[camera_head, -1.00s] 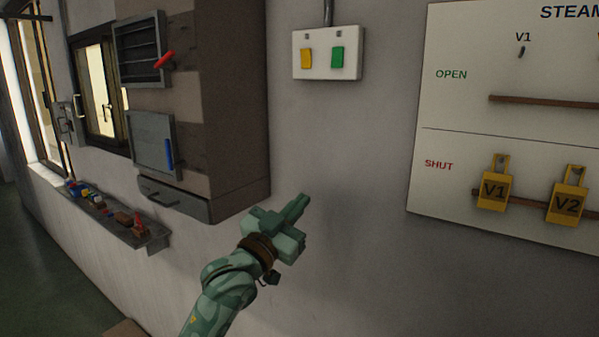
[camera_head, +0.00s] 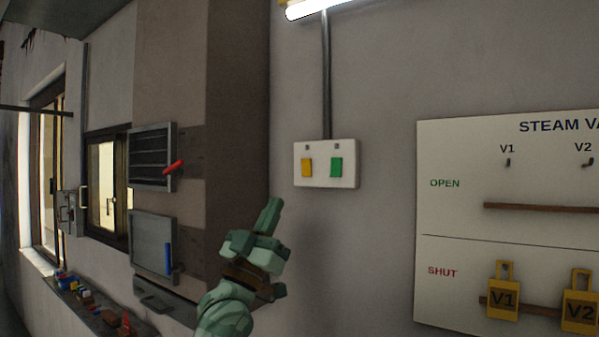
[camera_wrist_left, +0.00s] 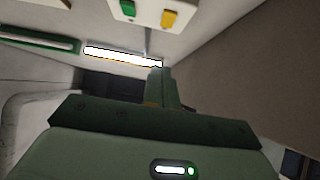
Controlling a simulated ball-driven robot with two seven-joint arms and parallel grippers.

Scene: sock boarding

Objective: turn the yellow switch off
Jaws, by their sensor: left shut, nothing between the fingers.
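The yellow switch (camera_head: 307,168) is a small upright rocker on the left half of a white wall plate (camera_head: 349,150). A green switch (camera_head: 336,167) sits beside it on the right. In the left wrist view the yellow switch (camera_wrist_left: 169,19) and the green switch (camera_wrist_left: 128,9) show at the top edge. My left gripper (camera_head: 272,208) is shut and empty. In the head view it appears below and to the left of the plate, apart from it, with its fingers pointing up. My right gripper is in neither view.
A conduit (camera_head: 326,80) runs up from the plate to a lit tube lamp (camera_head: 312,7). A brown pillar with vents and a red handle (camera_head: 173,167) stands left. A steam valve board (camera_head: 450,215) with yellow tags hangs right. A shelf (camera_head: 110,322) holds small items.

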